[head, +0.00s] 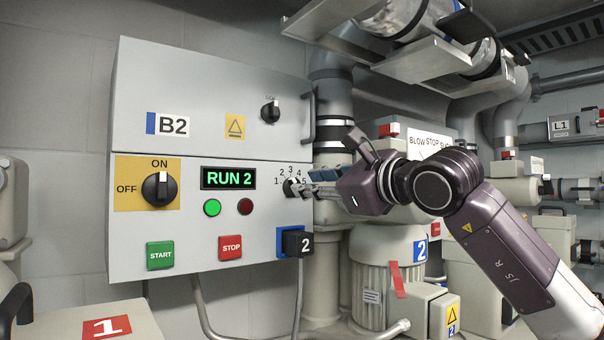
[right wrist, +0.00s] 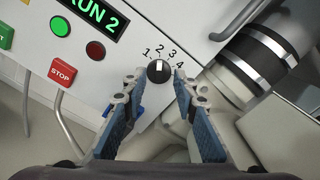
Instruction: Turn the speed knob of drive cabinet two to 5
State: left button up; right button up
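Drive cabinet two (head: 225,110) is a light grey wall box with a display (head: 228,178) reading "RUN 2" in green. Its speed knob (head: 290,187) is small and black, at the right of the front panel, with numbers around it. In the right wrist view the knob (right wrist: 158,71) shows a pale pointer mark that appears to face 2; the 5 is hidden there. My right gripper (head: 304,188) comes in from the right at the knob. Its fingers (right wrist: 158,76) stand open on either side of the knob, with visible gaps. My left gripper is not in view.
An ON/OFF switch (head: 159,189), a green START button (head: 160,255), a red STOP button (head: 231,247) and a black plug marked 2 (head: 298,243) are on the cabinet. A handle (head: 309,90) and a vertical pipe (head: 333,100) stand close to its right edge.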

jog(key=p+x, duration=0.1)
jog(key=x, duration=0.1)
jog(key=shift+w+a, duration=0.25)
jog(key=shift+w, duration=0.05)
jog(key=shift+w+a+f, duration=0.1)
jog(key=shift+w+a, duration=0.05)
jog(key=shift+w, duration=0.15)
jog(key=c, duration=0.6)
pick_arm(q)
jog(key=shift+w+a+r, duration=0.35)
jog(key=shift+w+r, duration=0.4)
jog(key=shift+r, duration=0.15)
pick_arm(e)
grip_shut()
